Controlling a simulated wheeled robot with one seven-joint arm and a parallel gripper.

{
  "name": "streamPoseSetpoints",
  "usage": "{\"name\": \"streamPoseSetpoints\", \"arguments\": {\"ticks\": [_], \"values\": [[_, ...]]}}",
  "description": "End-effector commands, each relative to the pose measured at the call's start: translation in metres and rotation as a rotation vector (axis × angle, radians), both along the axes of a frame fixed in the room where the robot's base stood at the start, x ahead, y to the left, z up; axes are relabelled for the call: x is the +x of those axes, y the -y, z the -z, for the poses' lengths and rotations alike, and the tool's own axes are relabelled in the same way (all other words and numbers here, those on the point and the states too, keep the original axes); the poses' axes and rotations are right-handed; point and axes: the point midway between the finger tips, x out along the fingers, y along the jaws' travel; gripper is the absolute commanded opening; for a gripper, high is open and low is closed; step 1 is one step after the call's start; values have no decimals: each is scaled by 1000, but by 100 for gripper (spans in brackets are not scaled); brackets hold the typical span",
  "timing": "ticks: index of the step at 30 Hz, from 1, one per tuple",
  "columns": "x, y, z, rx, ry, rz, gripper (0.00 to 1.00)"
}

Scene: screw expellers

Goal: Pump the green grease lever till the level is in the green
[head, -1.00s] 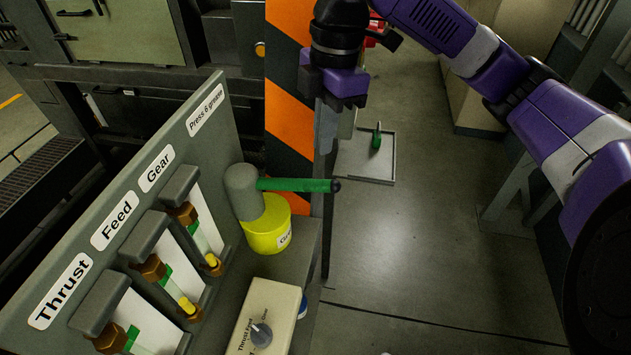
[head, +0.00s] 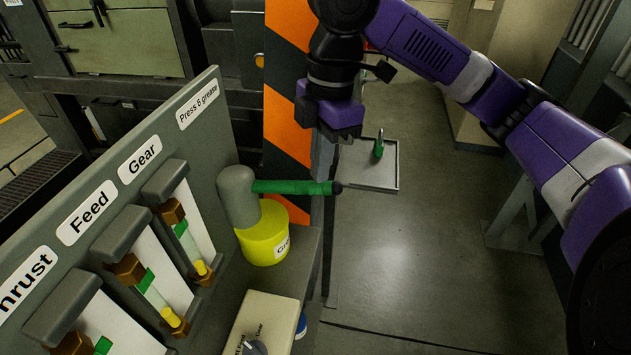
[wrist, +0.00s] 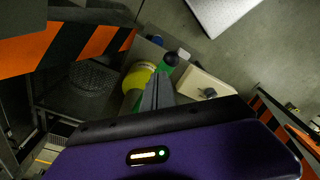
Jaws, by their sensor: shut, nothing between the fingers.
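The green grease lever (head: 295,187) sticks out level to the right from a grey pump head on the yellow grease pot (head: 266,236), and ends in a dark knob. My gripper (head: 328,150) is shut and empty, above the lever's outer end. In the wrist view its fingers (wrist: 157,92) overlap part of the green lever (wrist: 142,100); contact cannot be told. The sight glasses marked Thrust, Feed and Gear (head: 200,235) have green bands. The yellow markers in Feed (head: 172,317) and Gear (head: 202,268) sit low, below the green bands. The bottom of Thrust is cut off.
A beige box (head: 262,318) with a selector knob (head: 254,347) stands in front of the pot. A striped orange and black post (head: 290,120) rises behind the lever.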

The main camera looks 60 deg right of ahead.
Motion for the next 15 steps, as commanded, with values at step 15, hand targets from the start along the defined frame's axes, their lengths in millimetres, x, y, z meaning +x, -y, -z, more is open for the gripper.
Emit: {"name": "streamPoseSetpoints", "arguments": {"ticks": [15], "values": [[0,-1,45,1,0,0,0]]}}
